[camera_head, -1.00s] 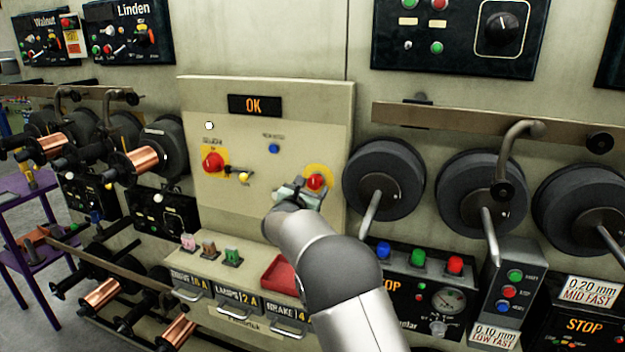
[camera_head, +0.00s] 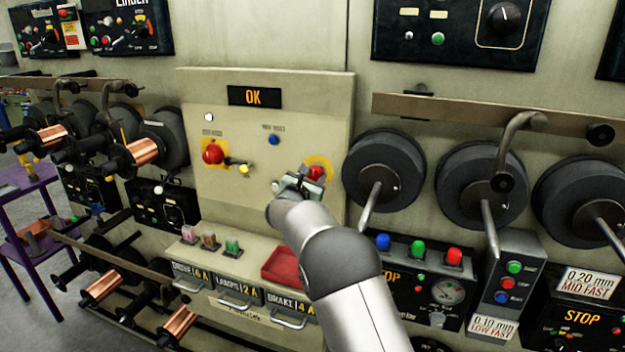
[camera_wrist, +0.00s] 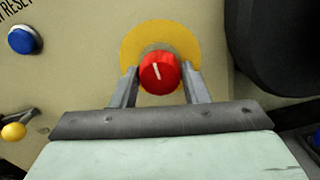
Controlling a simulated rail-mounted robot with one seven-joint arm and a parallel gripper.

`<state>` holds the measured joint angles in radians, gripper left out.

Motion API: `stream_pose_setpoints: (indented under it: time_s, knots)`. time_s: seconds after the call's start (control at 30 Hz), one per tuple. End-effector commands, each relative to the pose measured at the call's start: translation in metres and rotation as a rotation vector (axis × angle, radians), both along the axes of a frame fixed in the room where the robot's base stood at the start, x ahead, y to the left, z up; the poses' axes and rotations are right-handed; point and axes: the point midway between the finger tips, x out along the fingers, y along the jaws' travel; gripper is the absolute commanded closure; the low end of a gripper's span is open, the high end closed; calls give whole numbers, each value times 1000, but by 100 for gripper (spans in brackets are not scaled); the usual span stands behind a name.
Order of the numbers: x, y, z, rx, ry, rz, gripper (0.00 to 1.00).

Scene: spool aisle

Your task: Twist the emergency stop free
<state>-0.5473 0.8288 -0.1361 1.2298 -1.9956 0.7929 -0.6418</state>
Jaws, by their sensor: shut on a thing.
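The emergency stop is a red mushroom button (camera_wrist: 160,73) with a white line on its face, on a yellow round plate (camera_wrist: 130,45). In the wrist view my gripper (camera_wrist: 160,83) has one finger on each side of the red button and is shut on it. The white line stands nearly upright, slightly tilted. In the head view the button (camera_head: 315,173) shows at the right of the beige panel (camera_head: 225,125), partly hidden by my gripper (camera_head: 300,183).
The panel's lit display (camera_head: 253,97) reads OK. A blue button (camera_head: 273,140), another red knob (camera_head: 212,154) and a yellow-tipped lever (camera_head: 243,169) are on the panel. A red tray (camera_head: 283,267) lies below. Dark spools (camera_head: 383,165) stand close on the right.

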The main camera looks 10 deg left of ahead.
Motion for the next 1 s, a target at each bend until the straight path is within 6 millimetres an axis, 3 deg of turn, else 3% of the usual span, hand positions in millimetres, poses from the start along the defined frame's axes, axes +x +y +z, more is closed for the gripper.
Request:
stream_pose_setpoints:
  time_s: [0.3, 1.0]
  knots:
    - [0, 0, -9, 180, -51, 1, 82]
    - [0, 0, -3, 600, -157, 0, 82]
